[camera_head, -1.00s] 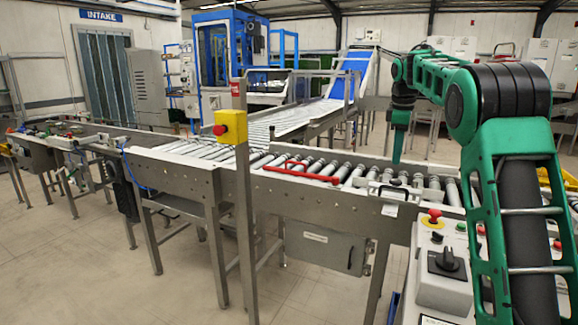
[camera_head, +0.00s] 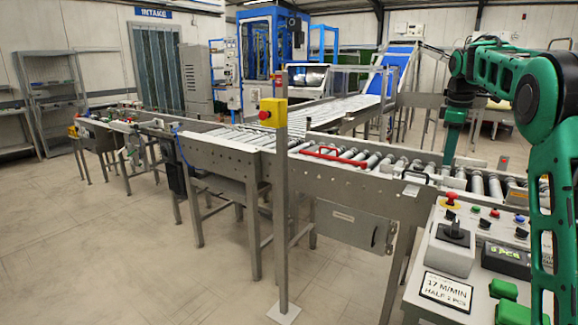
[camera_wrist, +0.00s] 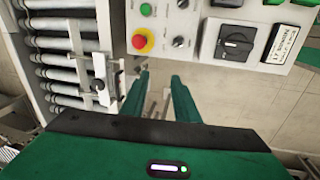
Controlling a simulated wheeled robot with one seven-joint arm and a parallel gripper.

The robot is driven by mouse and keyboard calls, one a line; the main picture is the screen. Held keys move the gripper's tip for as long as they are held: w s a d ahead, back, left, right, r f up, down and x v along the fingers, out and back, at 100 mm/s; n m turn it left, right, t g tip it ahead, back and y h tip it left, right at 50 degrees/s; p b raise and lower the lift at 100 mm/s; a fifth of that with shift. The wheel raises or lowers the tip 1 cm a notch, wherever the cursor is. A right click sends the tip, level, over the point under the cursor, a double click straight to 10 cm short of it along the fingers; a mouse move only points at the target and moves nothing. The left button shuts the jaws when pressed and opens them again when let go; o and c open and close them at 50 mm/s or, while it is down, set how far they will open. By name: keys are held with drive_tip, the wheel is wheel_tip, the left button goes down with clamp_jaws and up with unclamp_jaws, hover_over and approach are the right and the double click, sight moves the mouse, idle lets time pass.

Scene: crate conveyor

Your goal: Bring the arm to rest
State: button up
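My gripper (camera_head: 448,165) hangs pointing down at the end of my green arm, at the right of the head view, near the roller conveyor (camera_head: 345,178). In the wrist view its two green fingers (camera_wrist: 160,78) are apart, with only floor showing between them. It holds nothing. The fingers point toward the gap between the conveyor rollers and the control panel. How high they are above these I cannot tell.
A control panel (camera_head: 470,262) with a red stop button (camera_head: 450,198) and a dark knob stands close at the right. A post (camera_head: 282,215) carries a yellow stop box (camera_head: 272,112). A red handle (camera_head: 333,156) lies along the conveyor. Floor at the left front is clear.

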drive_tip(key=s+a+f+m, duration=0.2)
drive_tip(key=s+f+m, duration=0.3)
drive_tip(key=s, duration=1.1)
drive_tip(key=s+a+f+m+g+y, duration=0.1)
drive_tip(key=s+f+m, duration=0.5)
drive_tip(key=s, duration=1)
drive_tip(key=s+a+f+m, duration=0.3)
drive_tip(key=s+f+m, duration=0.2)
drive_tip(key=s, duration=1.2)
wheel_tip(320, 180, down, 2)
drive_tip(key=shift+a+f+m+g, duration=0.15)
drive_tip(key=shift+a+m+g, duration=0.2)
drive_tip(key=shift+m+g, duration=0.05)
drive_tip(key=shift+w+f, duration=0.25)
drive_tip(key=shift+w, duration=0.35)
drive_tip(key=shift+o, duration=0.4)
drive_tip(key=shift+s, duration=0.1)
